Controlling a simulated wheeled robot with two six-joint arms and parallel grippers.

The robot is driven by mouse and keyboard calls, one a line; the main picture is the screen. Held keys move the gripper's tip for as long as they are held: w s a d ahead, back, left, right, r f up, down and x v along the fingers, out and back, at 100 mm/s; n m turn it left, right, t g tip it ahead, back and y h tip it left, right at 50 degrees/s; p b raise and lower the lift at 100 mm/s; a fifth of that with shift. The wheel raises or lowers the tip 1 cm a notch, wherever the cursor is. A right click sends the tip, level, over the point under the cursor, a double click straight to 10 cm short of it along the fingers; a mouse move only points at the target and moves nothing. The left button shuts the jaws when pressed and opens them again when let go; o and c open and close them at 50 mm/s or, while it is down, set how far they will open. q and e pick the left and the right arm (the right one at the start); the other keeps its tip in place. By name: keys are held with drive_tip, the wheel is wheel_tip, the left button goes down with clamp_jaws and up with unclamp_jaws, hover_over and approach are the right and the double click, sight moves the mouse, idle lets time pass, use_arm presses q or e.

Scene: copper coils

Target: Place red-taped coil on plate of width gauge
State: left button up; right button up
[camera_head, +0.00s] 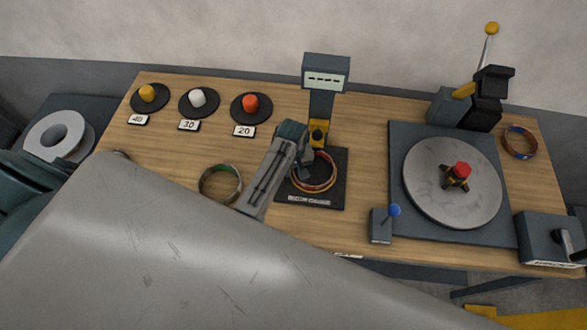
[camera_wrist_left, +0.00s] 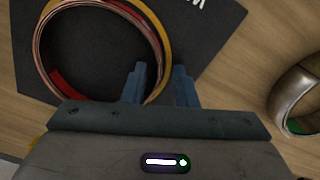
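The red-taped coil (camera_head: 332,182) lies on the black plate (camera_head: 318,200) of the width gauge (camera_head: 326,72). In the left wrist view the copper coil (camera_wrist_left: 42,48) shows a red patch on its inner left side and a yellow-orange outer band. My left gripper (camera_head: 306,164) is over the coil's upper left part. In the left wrist view its two blue fingers (camera_wrist_left: 160,84) are apart, one inside the ring and one outside, with the coil's wall between them and a gap showing. The lower edge of the coil is hidden by the gripper body. My right gripper is not in view.
A green-taped coil (camera_head: 220,184) lies left of the gauge. A blue-taped coil (camera_head: 519,142) lies at the far right. A round turntable (camera_head: 430,200) and a blue-knobbed lever (camera_head: 393,211) stand right of the gauge. Weights on black discs (camera_head: 251,120) line the back left.

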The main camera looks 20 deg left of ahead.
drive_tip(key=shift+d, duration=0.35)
